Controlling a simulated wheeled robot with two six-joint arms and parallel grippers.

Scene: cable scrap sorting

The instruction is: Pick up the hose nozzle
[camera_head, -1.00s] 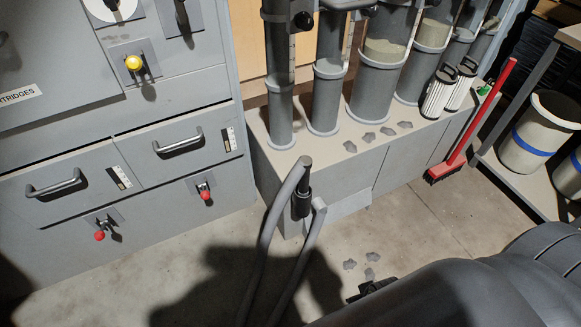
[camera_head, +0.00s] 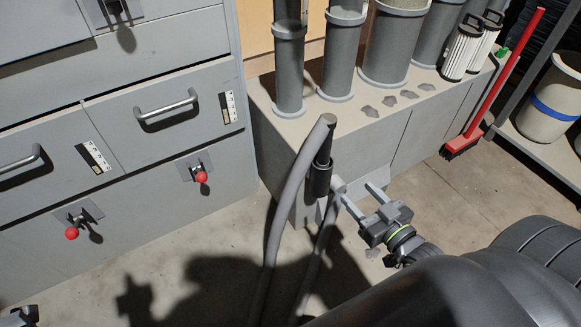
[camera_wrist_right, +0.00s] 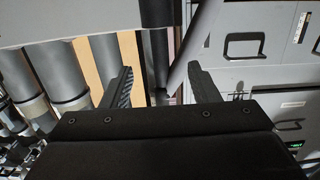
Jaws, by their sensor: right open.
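The hose nozzle (camera_head: 319,178) is a dark cylinder with a grey tip, standing upright against the front of the grey ledge, beside a looped grey hose (camera_head: 281,215). My right gripper (camera_head: 357,192) is open and empty, just right of the nozzle, its two fingers pointing toward it; they look apart from it. In the right wrist view the open fingers (camera_wrist_right: 161,75) frame a dark upright cylinder (camera_wrist_right: 159,62), likely the nozzle, and a slanted grey hose (camera_wrist_right: 197,35). A dark piece at the bottom left corner seems to be my left gripper (camera_head: 20,317); its jaws are unclear.
Grey tubes (camera_head: 290,75) stand on the ledge (camera_head: 370,125) behind the nozzle, with several flat grey scraps. A drawer cabinet (camera_head: 140,150) with red knobs is at left. A red broom (camera_head: 507,70) leans at right. The floor (camera_head: 430,215) in front is mostly clear.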

